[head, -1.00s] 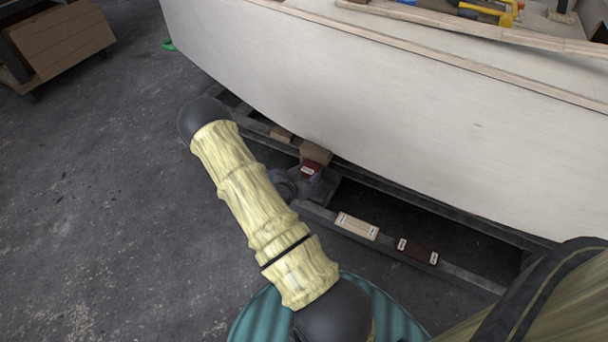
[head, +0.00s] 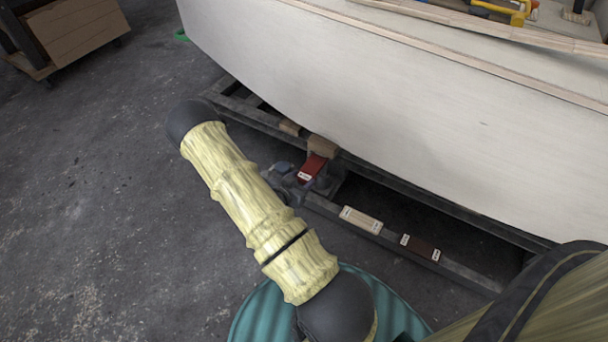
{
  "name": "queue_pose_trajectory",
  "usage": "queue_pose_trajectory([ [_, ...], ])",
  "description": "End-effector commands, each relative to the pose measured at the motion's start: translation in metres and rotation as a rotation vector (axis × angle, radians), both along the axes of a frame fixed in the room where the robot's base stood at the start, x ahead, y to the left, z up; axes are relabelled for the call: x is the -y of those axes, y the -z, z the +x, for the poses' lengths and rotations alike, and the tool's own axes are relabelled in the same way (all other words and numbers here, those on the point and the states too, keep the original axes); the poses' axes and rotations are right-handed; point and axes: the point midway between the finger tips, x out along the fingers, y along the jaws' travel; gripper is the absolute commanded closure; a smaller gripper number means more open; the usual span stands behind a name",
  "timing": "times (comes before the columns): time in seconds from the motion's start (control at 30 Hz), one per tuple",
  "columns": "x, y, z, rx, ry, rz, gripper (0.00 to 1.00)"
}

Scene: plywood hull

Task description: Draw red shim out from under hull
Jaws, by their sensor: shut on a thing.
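The red shim (head: 312,167) is a small flat piece with a white label on its near end. It lies just below a tan wooden block (head: 323,147) at the lower edge of the pale plywood hull (head: 390,110). Much of its red top shows clear of the hull; I cannot tell whether its far end is still under the block. My gripper (head: 304,182) is shut on the near end of the red shim. My pale yellow arm hides part of the gripper.
A dark frame (head: 440,262) runs along under the hull. On its near rail lie a pale labelled shim (head: 361,219) and a dark brown labelled shim (head: 420,247). Another tan block (head: 289,127) sits to the left. The floor at left is open.

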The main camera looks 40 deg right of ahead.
Motion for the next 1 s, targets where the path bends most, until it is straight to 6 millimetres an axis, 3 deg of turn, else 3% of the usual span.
queue_pose_trajectory([
  [0.4,-0.029,0.0,-0.01,-0.001,0.013,0.001,0.74],
  [0.8,-0.032,0.0,-0.012,-0.001,0.018,0.0,0.74],
  [0.83,-0.032,0.0,-0.012,-0.001,0.018,0.0,0.45],
  [0.93,-0.032,0.0,-0.012,-0.001,0.018,0.0,0.25],
  [1.0,-0.032,0.0,-0.012,-0.001,0.018,0.0,0.25],
])
